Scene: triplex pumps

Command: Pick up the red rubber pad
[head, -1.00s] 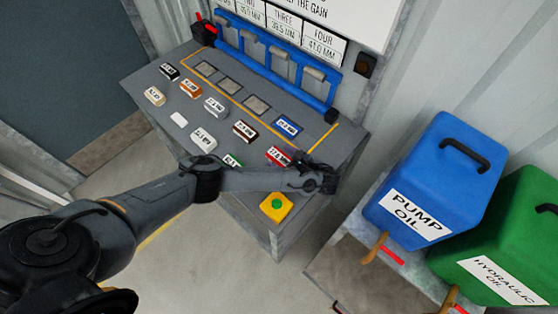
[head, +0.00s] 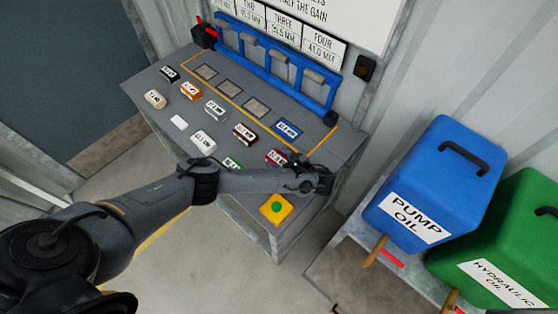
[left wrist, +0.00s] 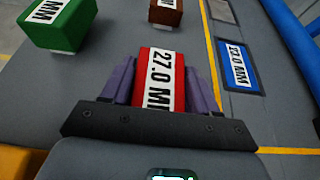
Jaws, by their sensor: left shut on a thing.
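The red rubber pad (left wrist: 161,72) carries a white label reading 27.0 MM in the left wrist view. In the head view the red pad (head: 277,157) shows partly, behind my left gripper, near the front right of the grey bench. My left gripper (left wrist: 160,92) has one purple-grey finger on each side of the pad and is shut on it. In the head view my left gripper (head: 289,164) reaches in over the bench's front edge. I cannot tell whether the pad is clear of the bench top. My right gripper is not in view.
A green pad (left wrist: 62,22) and a brown pad (left wrist: 166,11) sit nearby, with a blue pad (left wrist: 237,65) in a recess. A yellow block with a green button (head: 277,208) is at the bench's front. Blue (head: 440,180) and green (head: 505,230) oil cans stand right.

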